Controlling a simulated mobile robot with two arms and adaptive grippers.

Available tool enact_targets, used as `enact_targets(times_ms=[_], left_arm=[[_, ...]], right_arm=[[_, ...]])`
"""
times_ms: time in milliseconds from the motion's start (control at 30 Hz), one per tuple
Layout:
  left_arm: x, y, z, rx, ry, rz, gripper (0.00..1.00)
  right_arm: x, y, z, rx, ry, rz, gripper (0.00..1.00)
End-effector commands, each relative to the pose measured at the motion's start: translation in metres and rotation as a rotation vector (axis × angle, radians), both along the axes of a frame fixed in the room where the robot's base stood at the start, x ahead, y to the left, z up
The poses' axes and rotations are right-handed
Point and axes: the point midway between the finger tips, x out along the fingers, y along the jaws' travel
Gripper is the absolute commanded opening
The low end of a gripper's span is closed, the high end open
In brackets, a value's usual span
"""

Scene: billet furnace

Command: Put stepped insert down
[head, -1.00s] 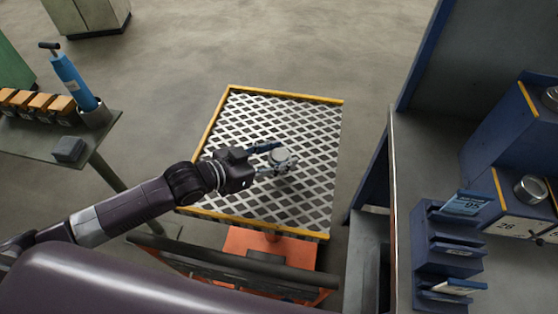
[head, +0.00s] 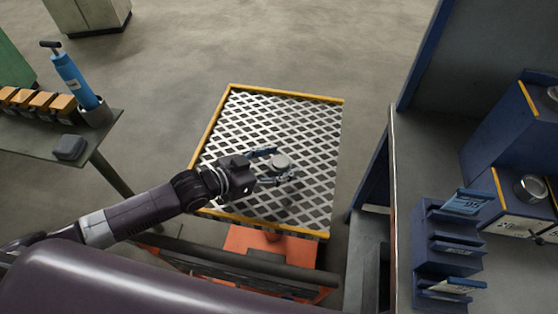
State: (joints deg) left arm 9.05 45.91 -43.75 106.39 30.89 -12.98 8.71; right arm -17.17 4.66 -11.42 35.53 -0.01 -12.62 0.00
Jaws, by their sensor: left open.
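The stepped insert (head: 282,162) is a small round light-grey metal piece. It stands on the white grate platform (head: 310,205) with yellow edges, right of the platform's middle. My left gripper (head: 280,165) comes in from the left and is open. Its two fingers lie on either side of the insert, one beyond it and one nearer. I cannot tell whether a finger still touches it. My right gripper is not in view.
At the right, a bench carries a blue card rack (head: 450,245) and a round metal dish (head: 530,188). Bare grate surrounds the insert.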

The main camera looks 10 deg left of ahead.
Motion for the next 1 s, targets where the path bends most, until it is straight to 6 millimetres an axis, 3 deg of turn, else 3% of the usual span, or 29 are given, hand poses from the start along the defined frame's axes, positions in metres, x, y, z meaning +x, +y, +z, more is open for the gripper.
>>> enact_targets(times_ms=[167,633,1000], left_arm=[[-0.005,0.005,0.003,0.002,0.001,0.001,0.60],[-0.065,0.054,0.034,0.004,0.003,-0.001,0.60],[-0.083,0.071,0.046,0.000,0.001,0.001,0.60]], right_arm=[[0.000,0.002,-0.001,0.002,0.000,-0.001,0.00],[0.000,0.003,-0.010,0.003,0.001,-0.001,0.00],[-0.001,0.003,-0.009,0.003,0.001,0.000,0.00]])
